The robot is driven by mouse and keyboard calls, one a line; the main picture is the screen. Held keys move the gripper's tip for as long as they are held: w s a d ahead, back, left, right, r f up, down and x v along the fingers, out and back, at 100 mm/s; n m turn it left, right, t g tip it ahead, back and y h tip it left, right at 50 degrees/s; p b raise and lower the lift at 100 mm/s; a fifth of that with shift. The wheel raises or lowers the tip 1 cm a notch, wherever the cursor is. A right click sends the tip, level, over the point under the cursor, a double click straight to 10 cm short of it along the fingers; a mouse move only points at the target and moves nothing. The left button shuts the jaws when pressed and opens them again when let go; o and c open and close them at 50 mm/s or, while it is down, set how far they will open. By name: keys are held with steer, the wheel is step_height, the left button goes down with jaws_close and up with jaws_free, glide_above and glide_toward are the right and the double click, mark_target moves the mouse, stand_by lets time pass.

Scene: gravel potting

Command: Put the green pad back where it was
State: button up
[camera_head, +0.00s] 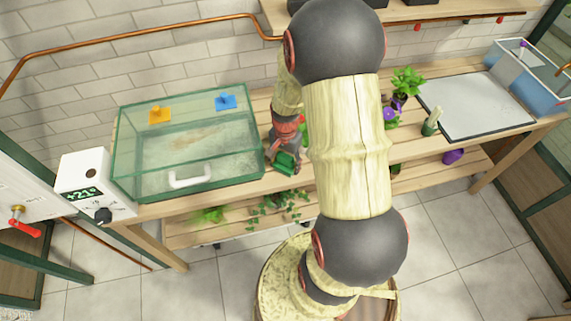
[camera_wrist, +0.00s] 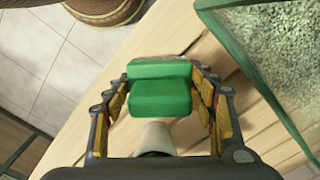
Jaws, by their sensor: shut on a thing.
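The green pad (camera_wrist: 160,97) is a thick green block with a stepped shape. My gripper (camera_wrist: 160,92) is shut on it, with a finger on each side in the wrist view. In the head view my gripper (camera_head: 285,155) is just right of the glass tank, over the wooden bench, and the green pad (camera_head: 285,163) shows at its tip. My arm hides part of the bench behind it. A pale rounded thing (camera_wrist: 155,138) shows under the pad in the wrist view; I cannot tell what it is.
A white temperature box (camera_head: 83,172) stands left. Plants (camera_head: 407,82), a cactus (camera_head: 431,122) and a grey mat (camera_head: 478,105) lie right.

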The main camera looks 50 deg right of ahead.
steer(key=o, duration=1.1)
steer(key=shift+r, duration=0.1)
step_height(320, 180, up, 12)
steer(key=p, duration=0.3)
steer(key=shift+p, duration=0.35)
